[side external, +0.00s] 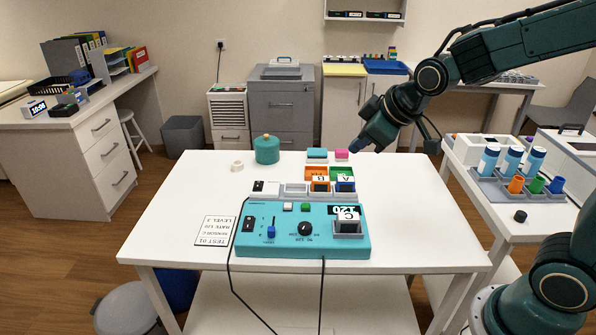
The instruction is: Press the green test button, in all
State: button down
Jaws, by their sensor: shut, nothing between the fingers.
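The teal test box (275,243) sits at the front middle of the white table. A small green button (305,207) is on its top panel near the back edge, beside a white button (288,207). A black knob (305,229), a blue slider (271,232), a black switch (249,224) and a display reading 120 (343,210) are also on the panel. A block marked C (348,214) sits in a grey holder at the box's right. My gripper (356,147) is shut and empty, above the table's back right, well away from the green button.
A card (214,230) reading TEST 01, LEVEL 3, RATE 120, SENSOR C lies left of the box. Orange (316,172) and green (341,173) trays marked B and A are behind it. A teal pot (266,149) and tape roll (237,166) stand further back. Cables hang off the front.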

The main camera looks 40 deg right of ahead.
aim_at(309, 207)
jog(key=w+f+n+t, duration=0.1)
jog(key=w+f+n, duration=0.3)
jog(key=w+f, duration=0.8)
jog(key=shift+w+d+t, duration=0.25)
jog(key=shift+w+t, duration=0.05)
jog(key=shift+w, duration=0.65)
jog(key=shift+f, duration=0.15)
jog(key=shift+f, duration=4.3)
jog(key=shift+f, duration=0.9)
jog(key=shift+r, duration=0.9)
